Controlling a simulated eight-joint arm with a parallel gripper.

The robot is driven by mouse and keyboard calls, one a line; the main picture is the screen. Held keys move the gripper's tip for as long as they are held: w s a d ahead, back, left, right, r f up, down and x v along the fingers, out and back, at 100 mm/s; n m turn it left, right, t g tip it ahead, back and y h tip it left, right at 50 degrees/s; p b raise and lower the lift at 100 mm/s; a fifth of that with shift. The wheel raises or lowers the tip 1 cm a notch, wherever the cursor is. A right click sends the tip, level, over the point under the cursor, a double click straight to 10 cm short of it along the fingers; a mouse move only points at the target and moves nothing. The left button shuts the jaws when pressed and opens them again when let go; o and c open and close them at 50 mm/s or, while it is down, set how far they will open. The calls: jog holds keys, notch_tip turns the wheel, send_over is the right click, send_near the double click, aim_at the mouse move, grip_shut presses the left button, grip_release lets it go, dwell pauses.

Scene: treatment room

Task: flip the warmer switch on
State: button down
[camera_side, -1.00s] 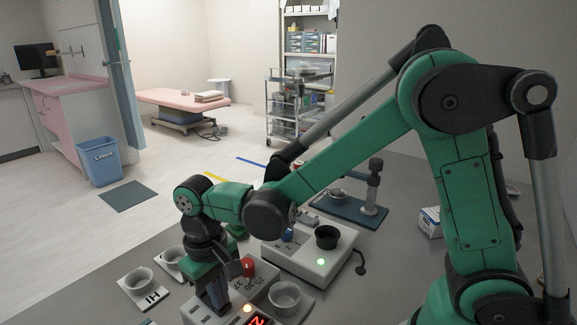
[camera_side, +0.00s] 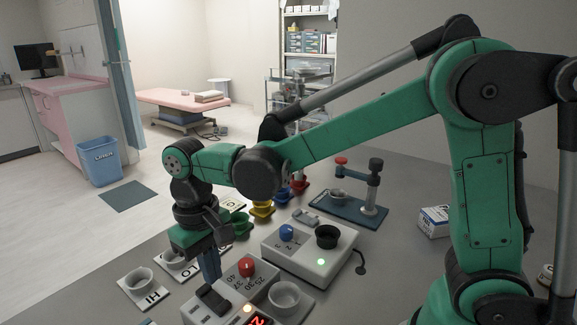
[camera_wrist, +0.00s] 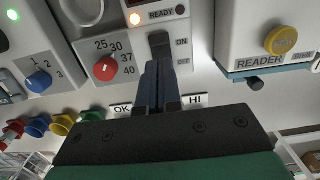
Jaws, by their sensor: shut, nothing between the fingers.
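The warmer (camera_side: 232,288) is a pale box with a red dial (camera_side: 247,267), an orange lit lamp (camera_side: 248,308) and red lit digits (camera_side: 258,321). Its dark switch (camera_side: 213,299) is on the left of the top. In the wrist view the switch (camera_wrist: 160,41) sits beside the ON and OFF labels, its raised end by ON, and the READY lamp (camera_wrist: 136,18) glows. My gripper (camera_side: 212,278) is shut and empty, pointing down just behind the switch. In the wrist view its fingertips (camera_wrist: 158,64) are close to the switch's OFF side; I cannot tell whether they touch.
A second box with a blue knob (camera_side: 286,232) and green lamp stands behind the warmer. The HI card with a cup (camera_side: 140,279) lies left. A white cup (camera_side: 284,296) stands right of the switch. Colored cups and a blue-based stand (camera_side: 350,207) are farther back.

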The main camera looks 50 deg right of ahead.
aim_at(227, 304)
notch_tip(227, 304, up, 10)
jog(key=s, duration=0.1)
jog(key=shift+s, duration=0.15)
jog(key=shift+f, duration=0.15)
jog(key=s+d+f+t, duration=0.3)
jog(key=d+f+t, duration=0.3)
jog(key=d+t, duration=0.2)
jog(key=shift+s+d, duration=0.4)
jog(key=shift+d, duration=0.7)
